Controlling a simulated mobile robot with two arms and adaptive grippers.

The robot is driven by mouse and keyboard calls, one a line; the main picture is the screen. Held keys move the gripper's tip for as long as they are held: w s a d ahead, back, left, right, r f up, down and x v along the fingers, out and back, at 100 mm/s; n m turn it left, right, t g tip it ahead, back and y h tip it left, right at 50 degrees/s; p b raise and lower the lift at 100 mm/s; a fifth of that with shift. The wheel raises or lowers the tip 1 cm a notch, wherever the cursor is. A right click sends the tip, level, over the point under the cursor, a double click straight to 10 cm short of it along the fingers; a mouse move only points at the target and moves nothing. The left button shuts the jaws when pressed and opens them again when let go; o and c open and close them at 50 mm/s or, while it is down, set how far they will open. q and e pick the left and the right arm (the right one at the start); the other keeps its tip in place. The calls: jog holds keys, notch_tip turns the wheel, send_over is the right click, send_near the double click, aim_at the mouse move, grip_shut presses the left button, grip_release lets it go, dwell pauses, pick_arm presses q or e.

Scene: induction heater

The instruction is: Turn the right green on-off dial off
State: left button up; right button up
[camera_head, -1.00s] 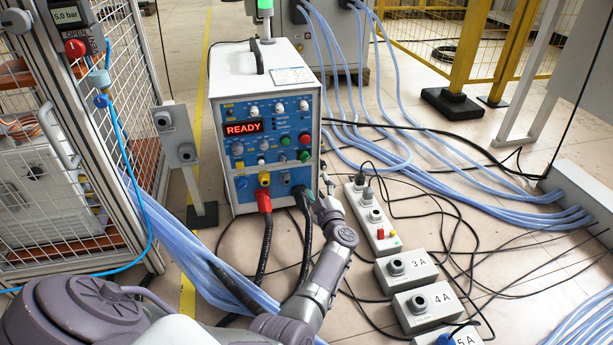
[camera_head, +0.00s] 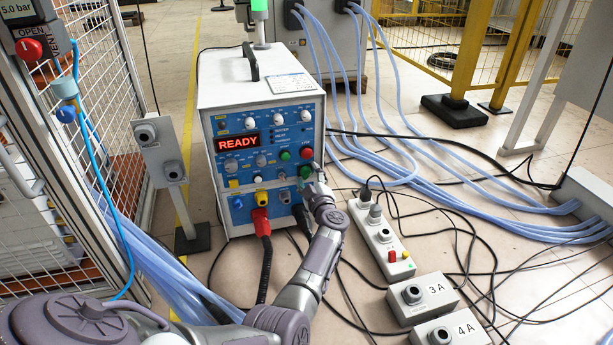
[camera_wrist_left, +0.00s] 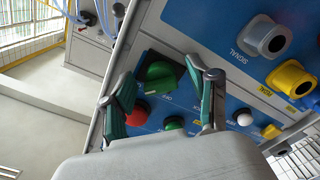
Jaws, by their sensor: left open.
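The green on-off dial (camera_wrist_left: 160,75) shows in the left wrist view on the blue front panel, on a dark square mount with small lettering beside it. My left gripper (camera_wrist_left: 163,92) is open, with one finger on each side of the dial. I cannot tell whether either finger touches it. In the head view the dial (camera_head: 304,172) is at the panel's lower right, partly hidden by my left gripper (camera_head: 315,180). My right gripper is not in view.
Close to the dial are a red button (camera_wrist_left: 136,115) and a smaller green button (camera_wrist_left: 174,123). A yellow connector (camera_wrist_left: 291,78) and a grey SIGNAL connector (camera_wrist_left: 265,37) stick out of the panel.

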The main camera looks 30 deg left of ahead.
pick_arm(q)
grip_shut()
dwell(0.3)
jog(key=shift+n, duration=0.3)
jog(key=n, duration=0.3)
jog(key=shift+n, duration=0.3)
jog(key=n, duration=0.4)
jog(key=shift+r+n+b, duration=0.1)
jog(key=shift+n+b, duration=0.2)
jog(key=shift+b, duration=0.05)
jog(key=n+b, duration=0.1)
jog(key=n, duration=0.3)
jog(key=n+b, duration=0.1)
jog(key=n, duration=0.4)
jog(key=shift+r+b, duration=0.15)
jog(key=shift+b, duration=0.2)
